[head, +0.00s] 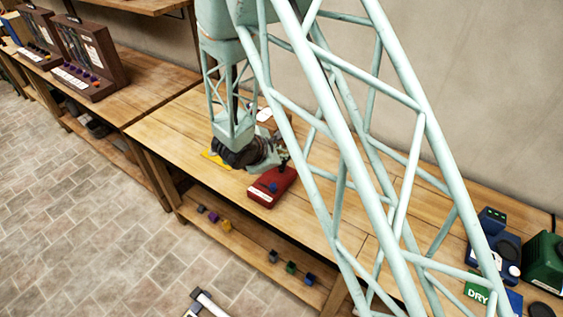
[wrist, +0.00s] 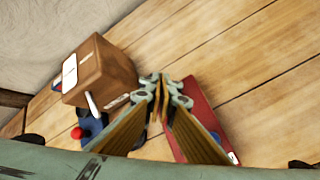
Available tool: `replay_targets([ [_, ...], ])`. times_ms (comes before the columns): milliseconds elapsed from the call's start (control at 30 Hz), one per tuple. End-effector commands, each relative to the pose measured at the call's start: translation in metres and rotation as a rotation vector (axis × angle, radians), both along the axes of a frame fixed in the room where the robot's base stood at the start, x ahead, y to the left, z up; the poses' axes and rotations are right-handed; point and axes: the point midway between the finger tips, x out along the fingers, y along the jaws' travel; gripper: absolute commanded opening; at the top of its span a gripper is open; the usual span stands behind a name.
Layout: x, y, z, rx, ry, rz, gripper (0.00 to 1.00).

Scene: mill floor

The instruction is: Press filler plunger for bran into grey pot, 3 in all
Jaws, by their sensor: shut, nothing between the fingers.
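My gripper (head: 283,152) is shut and empty. In the head view it hangs close to the back end of a red box-shaped device (head: 265,193) with a blue part on top and a pale label at its front. In the wrist view the closed fingertips (wrist: 162,80) lie just left of the red device (wrist: 197,92); I cannot tell whether they touch it. A brown box (wrist: 104,74) with white labels stands to the left, with a blue part (wrist: 93,126) and a red ball (wrist: 77,132) near it. I cannot make out which part is the bran plunger, nor a grey pot.
A yellow item (head: 214,159) lies on the bench left of my gripper. Small coloured blocks (head: 291,267) sit on the lower shelf. Blue and green devices (head: 545,262) and a DRY sign (head: 477,293) stand at the right. Bench (head: 165,128) is clear at left.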

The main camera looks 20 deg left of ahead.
Motion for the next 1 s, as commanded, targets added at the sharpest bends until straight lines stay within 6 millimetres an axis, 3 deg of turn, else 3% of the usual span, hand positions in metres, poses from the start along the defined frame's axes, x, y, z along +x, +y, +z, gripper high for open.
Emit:
replay_targets([
  [1000, 0.0000, 0.0001, -0.0080, 0.000, 0.000, 0.000, 0.00],
])
